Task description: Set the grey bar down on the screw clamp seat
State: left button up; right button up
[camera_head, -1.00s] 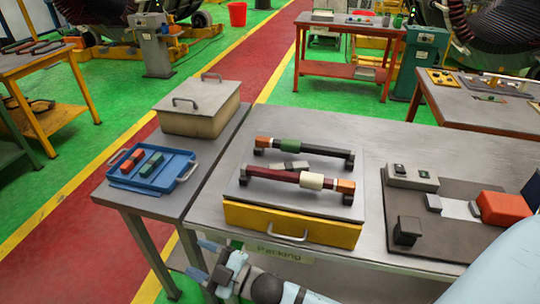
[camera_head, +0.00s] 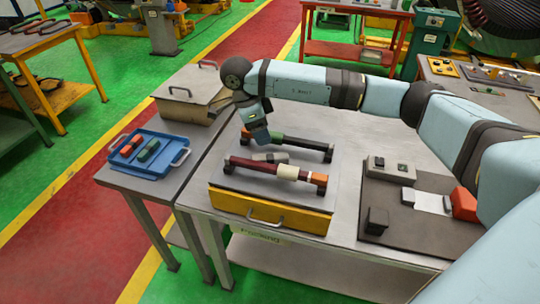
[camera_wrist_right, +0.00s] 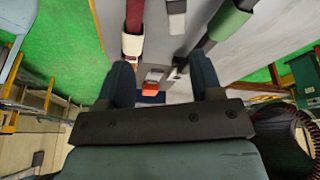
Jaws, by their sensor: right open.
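The grey bar (camera_head: 270,157) lies on the grey top of the yellow box, between a dark red rod (camera_head: 262,167) and a rod with a green sleeve (camera_head: 276,136). It also shows in the right wrist view (camera_wrist_right: 176,16), at the top between the rods. My right gripper (camera_head: 260,137) points down above the left part of the box top, apart from the bar. Its two fingers in the wrist view (camera_wrist_right: 163,64) stand wide apart with nothing between them. I cannot tell for certain which part is the screw clamp seat; a dark plate (camera_head: 430,235) at the right carries several blocks. My left gripper is out of view.
A blue tray (camera_head: 172,171) with coloured blocks and a lidded beige box (camera_head: 190,108) stand on the left table. On the dark plate are a black block (camera_head: 375,222) and an orange-red block (camera_head: 464,204). My right arm spans above the table's back right.

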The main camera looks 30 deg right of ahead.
jog(key=d+r, duration=0.2)
jog(key=h, duration=0.1)
send_over(284, 155)
jog(key=a, duration=0.2)
jog(key=f, duration=0.7)
jog(key=shift+w+d+f, duration=0.1)
jog(key=shift+w+d, duration=0.05)
jog(key=shift+w, duration=0.1)
jog(key=shift+p+x, duration=0.4)
jog(key=shift+x, duration=0.45)
jog(key=f, duration=0.2)
jog(key=f+p, duration=0.1)
jog(key=shift+d+f, duration=0.25)
jog(key=shift+f, duration=0.1)
jog(key=shift+d+f, duration=0.1)
jog(key=shift+f, duration=0.25)
jog(key=shift+c, duration=0.4)
grip_shut()
